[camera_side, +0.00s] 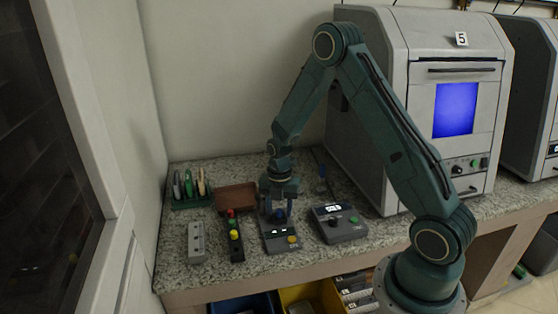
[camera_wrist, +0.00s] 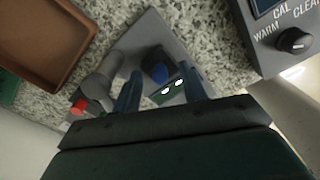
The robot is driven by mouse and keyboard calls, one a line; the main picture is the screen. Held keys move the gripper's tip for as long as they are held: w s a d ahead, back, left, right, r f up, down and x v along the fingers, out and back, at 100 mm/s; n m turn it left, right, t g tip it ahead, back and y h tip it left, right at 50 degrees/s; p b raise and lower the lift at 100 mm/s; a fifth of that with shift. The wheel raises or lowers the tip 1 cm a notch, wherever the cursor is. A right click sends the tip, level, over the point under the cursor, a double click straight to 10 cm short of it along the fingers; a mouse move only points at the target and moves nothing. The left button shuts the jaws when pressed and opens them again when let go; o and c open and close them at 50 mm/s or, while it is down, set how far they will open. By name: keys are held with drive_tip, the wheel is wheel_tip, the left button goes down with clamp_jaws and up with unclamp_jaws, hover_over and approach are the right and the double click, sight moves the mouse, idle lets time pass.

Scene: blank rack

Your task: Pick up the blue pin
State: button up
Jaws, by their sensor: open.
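The blue pin (camera_side: 280,215) stands on a small grey device (camera_side: 279,245) at the middle of the bench. In the wrist view the blue pin (camera_wrist: 158,73) shows its rounded top between my two fingers. My gripper (camera_side: 280,208) points down over the grey device, with its fingers on either side of the pin. In the wrist view my gripper (camera_wrist: 160,70) is open, and gaps show between the fingers and the pin. I cannot tell exactly how far down the fingertips reach.
A black rack (camera_side: 238,250) with red, green and yellow pins stands left of the device, beside a grey block (camera_side: 197,242). A brown tray (camera_side: 236,196) and a green holder (camera_side: 192,201) lie behind. A grey control box (camera_side: 338,224) sits close on the right.

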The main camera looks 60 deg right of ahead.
sight(279, 210)
clamp_jaws()
drive_tip(key=shift+r, duration=0.1)
idle(0.5)
wheel_tip(279, 210, up, 20)
idle(0.7)
idle(0.5)
